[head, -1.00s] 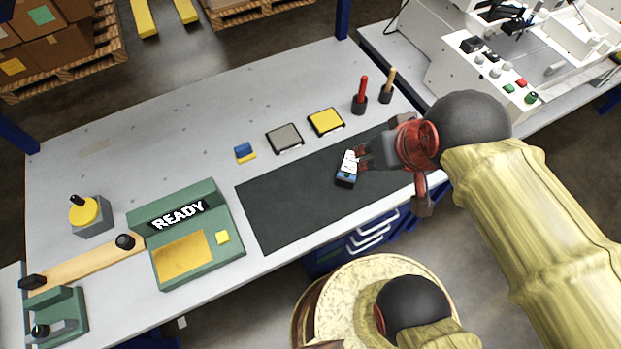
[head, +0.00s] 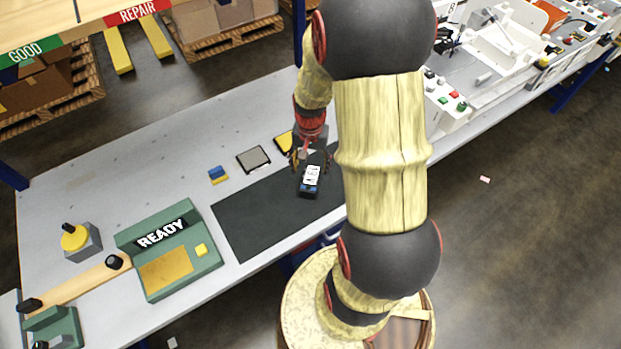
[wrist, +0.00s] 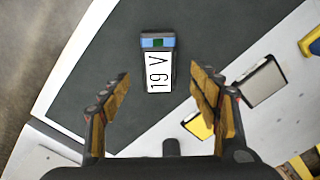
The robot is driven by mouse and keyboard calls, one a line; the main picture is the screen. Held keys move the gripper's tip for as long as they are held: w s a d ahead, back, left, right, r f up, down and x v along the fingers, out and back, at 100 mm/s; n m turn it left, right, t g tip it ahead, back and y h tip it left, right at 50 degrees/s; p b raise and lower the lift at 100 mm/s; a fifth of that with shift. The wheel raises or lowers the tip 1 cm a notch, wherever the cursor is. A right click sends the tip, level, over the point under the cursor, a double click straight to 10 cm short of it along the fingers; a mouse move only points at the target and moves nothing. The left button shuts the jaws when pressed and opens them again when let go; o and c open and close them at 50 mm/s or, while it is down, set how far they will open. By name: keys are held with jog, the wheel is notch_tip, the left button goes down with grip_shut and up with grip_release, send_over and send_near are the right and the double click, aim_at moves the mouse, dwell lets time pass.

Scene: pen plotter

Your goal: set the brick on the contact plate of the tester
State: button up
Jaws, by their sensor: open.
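The brick (head: 311,180) is a dark block with a white label and a blue band, lying on the dark mat (head: 250,221). In the wrist view the brick (wrist: 158,66) shows its label "19 V", just ahead of and between the fingers. My gripper (head: 308,160) is open above the mat at the brick's far end; the wrist view shows the open gripper (wrist: 160,95) with nothing in it. The tester (head: 170,249) is a green box at the left with a "READY" display. Its gold contact plate (head: 167,273) is bare, with a small yellow square button beside it.
A grey pad (head: 253,159), a yellow pad (head: 284,142) and a small blue-yellow block (head: 217,174) lie behind the mat. The table between mat and back edge is mostly clear.

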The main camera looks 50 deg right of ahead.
aim_at(311, 179)
jog(key=f, duration=0.3)
jog(key=shift+s+d+b, duration=0.2)
jog(key=shift+b, duration=0.2)
jog(key=f+b, duration=0.1)
jog(key=f, duration=0.1)
jog(key=f+b, duration=0.1)
jog(key=f, duration=0.2)
jog(key=shift+w+a+f, duration=0.1)
jog(key=shift+a+f, duration=0.1)
jog(key=shift+f, duration=0.1)
jog(key=shift+c, duration=1.1)
grip_shut()
jog(key=shift+r, duration=0.2)
